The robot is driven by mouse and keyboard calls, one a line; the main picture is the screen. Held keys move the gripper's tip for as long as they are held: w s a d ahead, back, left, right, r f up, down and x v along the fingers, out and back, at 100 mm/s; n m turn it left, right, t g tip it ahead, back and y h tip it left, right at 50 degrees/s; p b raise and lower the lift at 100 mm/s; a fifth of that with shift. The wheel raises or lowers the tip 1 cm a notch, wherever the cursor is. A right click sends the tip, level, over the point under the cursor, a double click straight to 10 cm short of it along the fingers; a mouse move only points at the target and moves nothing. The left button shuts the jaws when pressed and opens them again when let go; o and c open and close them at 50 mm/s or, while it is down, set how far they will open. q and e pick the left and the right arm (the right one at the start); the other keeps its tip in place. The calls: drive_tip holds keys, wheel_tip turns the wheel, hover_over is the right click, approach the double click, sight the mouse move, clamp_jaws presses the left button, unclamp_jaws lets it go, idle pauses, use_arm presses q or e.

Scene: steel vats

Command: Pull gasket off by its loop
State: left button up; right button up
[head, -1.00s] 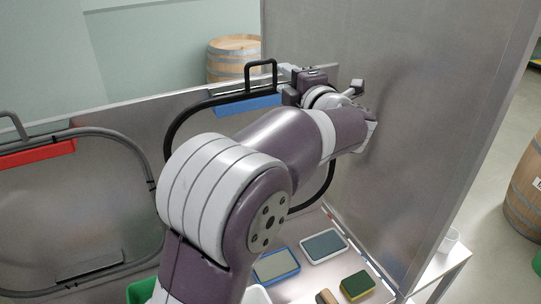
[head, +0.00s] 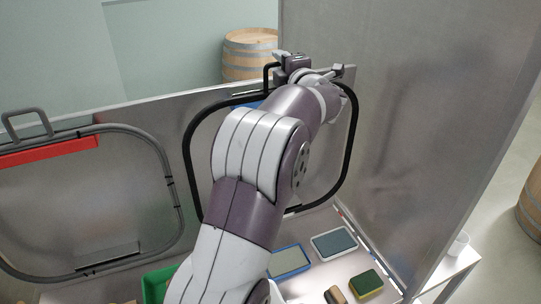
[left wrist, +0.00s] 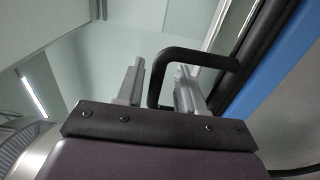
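The black gasket (head: 187,150) is a rounded frame on the steel panel in the head view. Its loop (head: 267,74) stands up at the top edge, partly hidden by my left gripper (head: 282,57). In the left wrist view the black loop (left wrist: 200,55) reaches in from the right. My left gripper (left wrist: 160,78) is open there, and one side of the loop shows between its two fingers. I cannot tell whether the fingers touch it. A blue strip (left wrist: 285,60) lies beside the loop. My right gripper is not in view.
A second, grey gasket (head: 165,150) with a red strip (head: 50,151) is at left. A tall steel wall (head: 400,130) stands close on the right. Trays (head: 334,243), a sponge (head: 366,284) and a green bin (head: 155,284) are below. A barrel (head: 250,55) stands behind.

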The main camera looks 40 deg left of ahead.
use_arm(q)
clamp_jaws()
drive_tip(key=shift+s+d, duration=0.1)
drive_tip(key=shift+s+d+f+b, duration=0.1)
drive_tip(key=shift+s+d+b, duration=0.1)
drive_tip(key=shift+d+b, duration=0.1)
drive_tip(key=b+v, duration=0.3)
drive_tip(key=v, duration=0.8)
drive_tip(key=shift+r, duration=0.25)
drive_tip(key=shift+s, duration=0.1)
idle(0.5)
